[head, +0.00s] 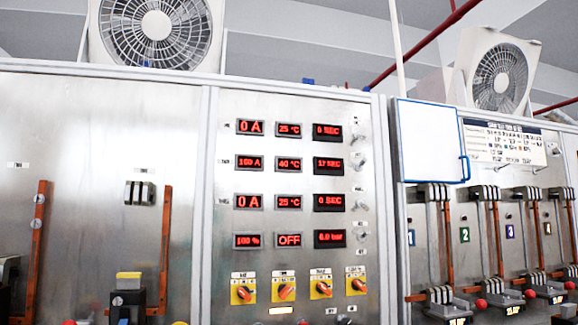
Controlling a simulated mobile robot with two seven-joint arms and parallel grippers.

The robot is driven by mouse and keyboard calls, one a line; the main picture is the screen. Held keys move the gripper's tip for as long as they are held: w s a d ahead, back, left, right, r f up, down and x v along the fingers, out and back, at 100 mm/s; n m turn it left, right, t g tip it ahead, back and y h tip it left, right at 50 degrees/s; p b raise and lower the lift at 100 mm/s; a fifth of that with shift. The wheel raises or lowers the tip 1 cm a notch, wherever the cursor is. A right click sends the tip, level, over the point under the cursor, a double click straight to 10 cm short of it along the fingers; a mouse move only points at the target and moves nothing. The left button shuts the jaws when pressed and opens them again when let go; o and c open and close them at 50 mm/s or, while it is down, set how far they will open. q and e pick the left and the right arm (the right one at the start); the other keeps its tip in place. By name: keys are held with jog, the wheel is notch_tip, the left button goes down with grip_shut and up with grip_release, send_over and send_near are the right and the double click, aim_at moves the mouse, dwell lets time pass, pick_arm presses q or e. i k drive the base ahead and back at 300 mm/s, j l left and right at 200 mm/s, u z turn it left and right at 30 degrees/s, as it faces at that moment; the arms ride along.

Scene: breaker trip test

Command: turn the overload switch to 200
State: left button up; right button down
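Several orange rotary switches on yellow plates sit in a row low on the middle steel panel. They are the far left switch (243,291), the second switch (284,288), the third switch (321,286) and the far right switch (356,282). The labels above them and the dial markings are too small to read, so I cannot tell which is the overload switch or what it is set to. Neither of my grippers shows in the head view.
Above the switches are rows of red displays, one reading OFF (288,240). A blue-edged white board (430,141) hangs to the right. Numbered breaker bays with copper bars and red knobs (480,304) stand at right. Fans (155,30) sit on top of the cabinets.

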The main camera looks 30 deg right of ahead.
aim_at(356, 284)
jog(key=z, duration=1.4)
